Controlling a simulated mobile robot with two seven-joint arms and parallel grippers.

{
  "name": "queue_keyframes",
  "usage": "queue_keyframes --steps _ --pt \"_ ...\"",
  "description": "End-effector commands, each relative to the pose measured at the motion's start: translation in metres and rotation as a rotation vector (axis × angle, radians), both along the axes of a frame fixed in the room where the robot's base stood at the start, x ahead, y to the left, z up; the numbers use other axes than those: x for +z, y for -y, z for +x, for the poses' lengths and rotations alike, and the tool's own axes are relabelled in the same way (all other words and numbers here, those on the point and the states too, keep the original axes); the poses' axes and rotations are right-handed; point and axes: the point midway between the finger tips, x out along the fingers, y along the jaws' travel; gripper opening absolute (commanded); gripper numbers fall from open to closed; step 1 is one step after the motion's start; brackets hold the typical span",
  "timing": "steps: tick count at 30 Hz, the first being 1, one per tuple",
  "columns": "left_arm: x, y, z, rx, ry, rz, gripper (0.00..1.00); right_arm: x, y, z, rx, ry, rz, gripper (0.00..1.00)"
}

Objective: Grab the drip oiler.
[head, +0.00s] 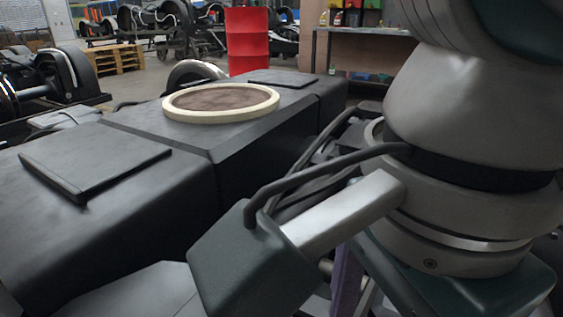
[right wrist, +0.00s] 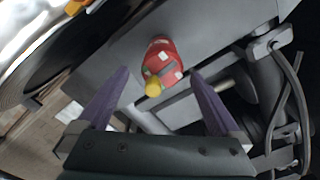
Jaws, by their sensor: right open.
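The drip oiler shows in the right wrist view as a small red body (right wrist: 163,52) with a yellow tip, on or against a grey surface. My right gripper (right wrist: 158,73) is open, with its two purple fingers spread to either side of the oiler. The oiler appears in the gap near the fingertips; whether it is at fingertip depth I cannot tell. In the head view my right arm fills the right side, and only a bit of a purple finger (head: 346,282) shows below it. The oiler is hidden there. My left gripper is not in view.
A dark bogie frame (head: 180,190) with a flat plate (head: 95,158) and a cream ring (head: 220,103) fills the left and middle. Dark hoses (right wrist: 290,75) run at the right in the wrist view. A red drum (head: 247,40) and a pallet (head: 115,58) stand behind.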

Motion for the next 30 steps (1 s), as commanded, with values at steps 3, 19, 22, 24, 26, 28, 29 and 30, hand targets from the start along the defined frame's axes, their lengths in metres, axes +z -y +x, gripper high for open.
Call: queue_keyframes --steps 3,19,22,24,26,28,29,30 --pt "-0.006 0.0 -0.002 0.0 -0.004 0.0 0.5 -0.015 0.0 0.0 -0.002 -0.002 0.0 1.0" --pt "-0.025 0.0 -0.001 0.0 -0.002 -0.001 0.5 -0.069 0.0 0.003 -0.002 0.0 0.003 1.0" --pt "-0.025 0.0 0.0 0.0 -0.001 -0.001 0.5 -0.069 -0.001 0.004 -0.001 0.0 0.003 1.0" --pt "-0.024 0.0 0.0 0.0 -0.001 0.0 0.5 -0.068 0.0 0.003 -0.001 0.0 0.004 0.98" --pt "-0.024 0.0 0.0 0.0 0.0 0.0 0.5 -0.068 -0.001 0.003 -0.001 0.0 0.004 0.91" --pt "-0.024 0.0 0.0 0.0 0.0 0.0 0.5 -0.068 0.0 0.003 -0.001 0.0 0.004 0.83" --pt "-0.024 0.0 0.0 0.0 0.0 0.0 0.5 -0.068 -0.001 0.003 -0.001 0.0 0.004 0.8" --pt "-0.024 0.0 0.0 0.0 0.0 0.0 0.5 -0.068 -0.001 0.003 -0.001 0.0 0.004 0.75"
